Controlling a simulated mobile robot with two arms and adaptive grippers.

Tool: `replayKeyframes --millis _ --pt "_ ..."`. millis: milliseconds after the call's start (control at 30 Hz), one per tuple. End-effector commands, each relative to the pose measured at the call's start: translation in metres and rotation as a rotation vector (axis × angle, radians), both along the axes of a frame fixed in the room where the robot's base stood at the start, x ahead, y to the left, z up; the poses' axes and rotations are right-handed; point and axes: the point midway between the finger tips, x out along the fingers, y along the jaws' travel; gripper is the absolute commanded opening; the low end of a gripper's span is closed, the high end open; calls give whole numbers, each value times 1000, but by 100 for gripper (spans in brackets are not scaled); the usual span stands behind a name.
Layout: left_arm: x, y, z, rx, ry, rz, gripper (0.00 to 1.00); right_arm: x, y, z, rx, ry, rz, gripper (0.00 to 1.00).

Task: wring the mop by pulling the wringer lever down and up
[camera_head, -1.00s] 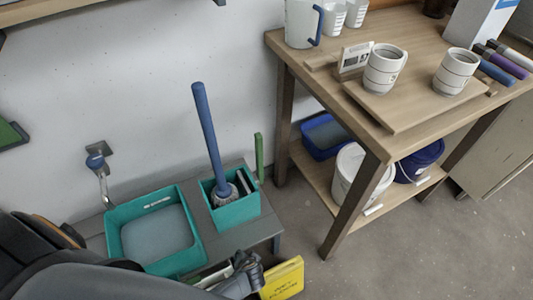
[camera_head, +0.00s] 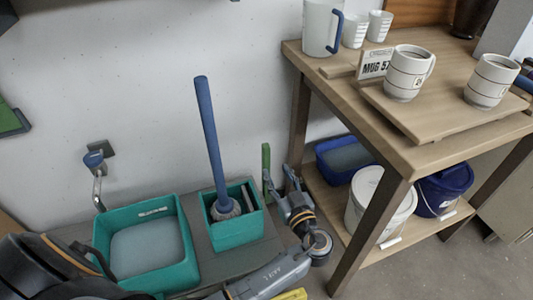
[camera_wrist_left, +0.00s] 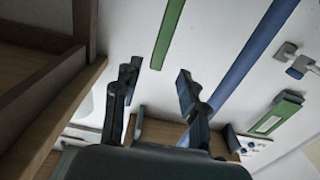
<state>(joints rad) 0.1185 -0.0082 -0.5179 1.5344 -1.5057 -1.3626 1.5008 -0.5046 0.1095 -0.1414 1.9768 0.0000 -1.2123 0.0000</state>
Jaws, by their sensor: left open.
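The mop has a blue handle (camera_head: 210,130) leaning against the wall side, and its grey head (camera_head: 225,209) sits in a small teal wringer bucket (camera_head: 237,236). The green wringer lever (camera_head: 266,158) stands upright at the bucket's right side. My left gripper (camera_head: 279,176) is open just right of the lever, with one finger close to its lower part; contact is unclear. In the left wrist view, the lever (camera_wrist_left: 167,36) lies beyond the gap between the open fingers (camera_wrist_left: 157,78), and the blue handle (camera_wrist_left: 245,55) passes to their right. My right gripper is not seen.
A larger teal tub (camera_head: 103,240) stands left of the wringer bucket on a low grey bench (camera_head: 203,262). A wooden table (camera_head: 400,150) with mugs and a lower shelf holding a white bucket (camera_head: 372,208) stands close right of my gripper. A yellow sign (camera_head: 291,295) shows at the bottom.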

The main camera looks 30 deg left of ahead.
Motion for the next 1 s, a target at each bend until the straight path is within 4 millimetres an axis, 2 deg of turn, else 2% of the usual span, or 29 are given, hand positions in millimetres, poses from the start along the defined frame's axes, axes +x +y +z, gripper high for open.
replayKeyframes --millis 200,400,600,867,900,1000 --pt "32 37 1 3 0 2 42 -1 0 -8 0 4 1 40" --pt "53 60 0 1 2 0 42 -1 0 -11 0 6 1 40" --pt "62 70 0 -1 2 0 42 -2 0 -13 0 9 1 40" --pt "62 71 -1 -1 3 0 42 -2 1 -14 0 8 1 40" --pt "62 71 -1 -1 3 0 38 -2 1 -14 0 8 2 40" --pt "62 71 -1 -1 3 0 18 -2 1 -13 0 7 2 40"
